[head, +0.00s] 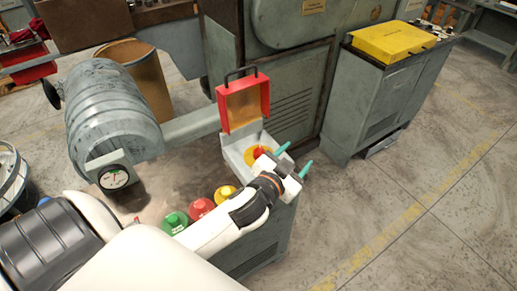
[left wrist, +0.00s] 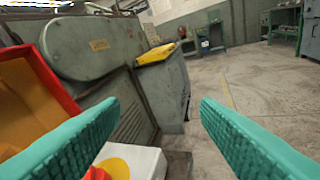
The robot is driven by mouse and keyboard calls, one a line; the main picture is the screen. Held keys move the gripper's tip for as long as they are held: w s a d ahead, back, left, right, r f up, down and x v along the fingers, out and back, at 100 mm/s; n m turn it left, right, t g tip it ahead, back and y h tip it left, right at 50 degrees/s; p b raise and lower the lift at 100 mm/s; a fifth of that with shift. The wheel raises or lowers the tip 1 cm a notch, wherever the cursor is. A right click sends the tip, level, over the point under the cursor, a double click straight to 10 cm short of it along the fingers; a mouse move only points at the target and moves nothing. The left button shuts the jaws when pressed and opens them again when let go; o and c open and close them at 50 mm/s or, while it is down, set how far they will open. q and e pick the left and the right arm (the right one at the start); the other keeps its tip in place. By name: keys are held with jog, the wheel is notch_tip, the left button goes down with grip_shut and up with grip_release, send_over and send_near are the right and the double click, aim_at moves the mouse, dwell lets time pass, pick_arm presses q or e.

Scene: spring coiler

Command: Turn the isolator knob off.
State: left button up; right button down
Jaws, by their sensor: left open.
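The isolator knob (head: 261,152) is red on a yellow disc, set in a pale box under a raised red-framed cover (head: 243,103) with an amber window. In the left wrist view the knob (left wrist: 97,173) shows only in part at the bottom edge, left of the middle, and the cover (left wrist: 32,104) stands at the left. My left gripper (head: 295,158) is open and empty, just to the right of the knob in the head view. Its teal fingers (left wrist: 158,125) are wide apart, with floor visible between them. My right gripper is not in view.
Green (head: 174,222), red (head: 201,208) and yellow (head: 224,194) buttons line the panel beside my left arm. A round dial (head: 114,176) and a ribbed grey drum (head: 108,110) stand to the left. A yellow case (head: 391,41) lies on a cabinet. The floor at the right is clear.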

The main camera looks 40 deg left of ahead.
pick_arm(q)
jog(key=w+d+r+m+t+h, duration=0.4)
jog(key=d+r+m+h, duration=0.15)
jog(key=r, duration=0.35)
jog(key=s+d+r+m+g+h, duration=0.1)
jog(key=d+r+m+g+h, duration=0.45)
jog(key=m+h, duration=0.55)
jog(key=m+g+y, duration=0.5)
jog(key=g+y, duration=0.9)
jog(key=y, duration=0.2)
send_near(259, 149)
notch_tip(259, 149, down, 10)
jog(key=shift+w+d+r+p, duration=0.1)
jog(key=shift+d+p, duration=0.05)
jog(key=shift+p, duration=0.5)
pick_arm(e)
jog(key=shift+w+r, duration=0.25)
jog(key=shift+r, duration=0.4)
